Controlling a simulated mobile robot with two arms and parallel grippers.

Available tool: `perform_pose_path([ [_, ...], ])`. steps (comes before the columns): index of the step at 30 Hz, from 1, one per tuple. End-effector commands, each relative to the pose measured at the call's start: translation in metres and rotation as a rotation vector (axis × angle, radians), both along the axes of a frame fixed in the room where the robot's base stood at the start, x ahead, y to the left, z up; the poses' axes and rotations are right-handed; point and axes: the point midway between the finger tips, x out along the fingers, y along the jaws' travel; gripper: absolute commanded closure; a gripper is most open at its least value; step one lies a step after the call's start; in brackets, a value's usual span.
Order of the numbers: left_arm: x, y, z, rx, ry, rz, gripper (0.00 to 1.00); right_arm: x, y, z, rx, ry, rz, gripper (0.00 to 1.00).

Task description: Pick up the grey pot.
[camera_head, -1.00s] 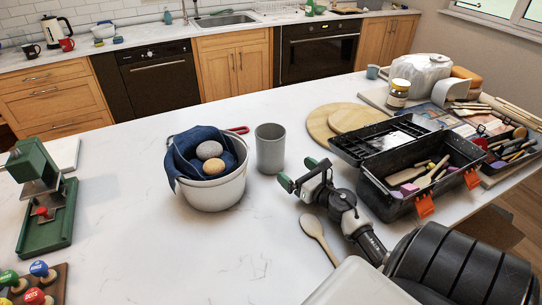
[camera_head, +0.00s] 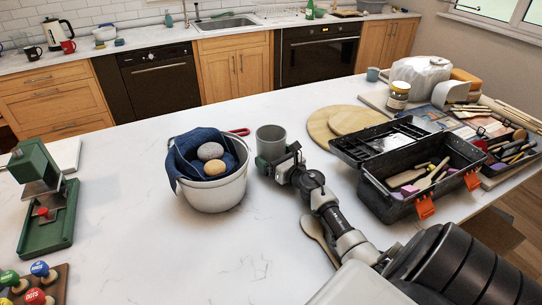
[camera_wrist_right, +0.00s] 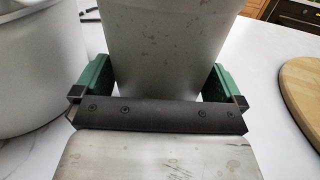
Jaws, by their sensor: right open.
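The grey pot (camera_head: 271,140) is a plain upright cylinder on the white counter, just right of the white bucket. My right gripper (camera_head: 275,162) is at the near side of the pot, low down, and hides its lower part in the head view. In the right wrist view the pot (camera_wrist_right: 172,50) stands between the two green fingers of my right gripper (camera_wrist_right: 160,85), one on each side. The gripper is open; I cannot tell whether either finger touches the pot. My left gripper is not in view.
The white bucket (camera_head: 216,192) with a blue cloth and two stones stands close on the left. Round wooden boards (camera_head: 325,125) lie to the right, beside the black toolbox (camera_head: 380,188). A wooden spoon (camera_head: 312,228) lies under my right arm. The counter's front middle is clear.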

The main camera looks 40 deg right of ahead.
Motion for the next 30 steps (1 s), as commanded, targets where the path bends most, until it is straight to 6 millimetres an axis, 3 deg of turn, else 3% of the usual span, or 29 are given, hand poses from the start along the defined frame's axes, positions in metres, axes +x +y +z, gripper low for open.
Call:
perform_pose_path([
  [3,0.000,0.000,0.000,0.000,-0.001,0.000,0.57,0.000,0.000,0.000,0.000,0.000,0.000,0.03],
  [12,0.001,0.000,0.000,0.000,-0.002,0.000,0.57,0.000,0.000,0.002,0.001,-0.004,0.000,0.47],
  [23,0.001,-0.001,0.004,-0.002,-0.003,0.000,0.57,0.000,0.000,0.008,-0.002,-0.003,0.001,0.47],
  [30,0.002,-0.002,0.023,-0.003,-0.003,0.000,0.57,0.000,-0.001,0.046,-0.009,-0.003,0.002,0.47],
])
